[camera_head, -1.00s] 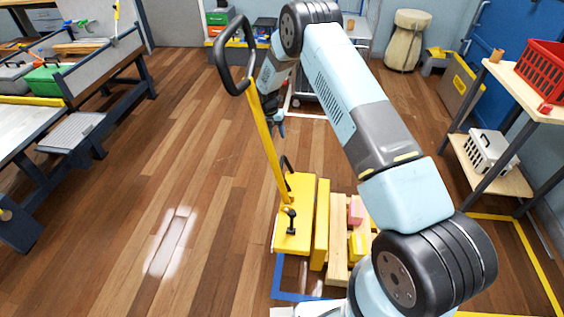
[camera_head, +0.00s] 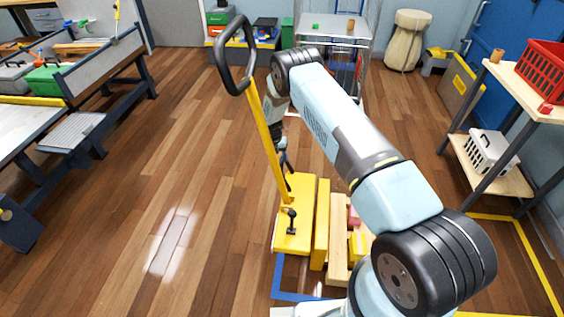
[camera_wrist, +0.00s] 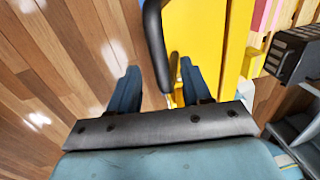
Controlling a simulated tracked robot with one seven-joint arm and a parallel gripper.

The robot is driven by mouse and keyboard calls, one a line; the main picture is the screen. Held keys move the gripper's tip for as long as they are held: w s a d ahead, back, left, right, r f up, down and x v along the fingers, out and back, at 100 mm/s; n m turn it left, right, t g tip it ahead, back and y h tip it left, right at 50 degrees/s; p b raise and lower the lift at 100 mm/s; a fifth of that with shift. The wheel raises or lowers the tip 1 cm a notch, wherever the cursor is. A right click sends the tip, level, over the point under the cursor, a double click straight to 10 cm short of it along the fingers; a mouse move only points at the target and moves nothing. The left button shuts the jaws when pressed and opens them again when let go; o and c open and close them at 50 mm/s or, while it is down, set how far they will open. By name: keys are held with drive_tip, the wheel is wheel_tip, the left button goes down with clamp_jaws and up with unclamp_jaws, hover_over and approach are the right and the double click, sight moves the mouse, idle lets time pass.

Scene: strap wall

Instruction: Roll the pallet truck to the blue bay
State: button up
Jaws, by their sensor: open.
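The pallet truck has a yellow body (camera_head: 296,232), a slanting yellow shaft (camera_head: 266,135) and a black loop handle (camera_head: 237,80) at its top, in the head view. My gripper (camera_head: 286,160) is low beside the shaft, just above the body, partly hidden by my arm. In the wrist view my gripper (camera_wrist: 160,76) is open, with a black bar (camera_wrist: 155,40) of the truck showing between its fingers. I cannot tell whether they touch it. The blue bay shows as blue floor tape (camera_head: 277,282) beside and in front of the truck; my arm hides the rest.
A wooden pallet (camera_head: 337,250) with pink and yellow blocks lies right of the truck body. Yellow tape (camera_head: 535,255) marks the floor at right, by a shelf (camera_head: 515,182). A workbench (camera_head: 110,85) stands at left. The floor left of the truck is clear.

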drive_tip(key=shift+d+f, duration=0.2)
drive_tip(key=shift+f, duration=1.15)
clamp_jaws()
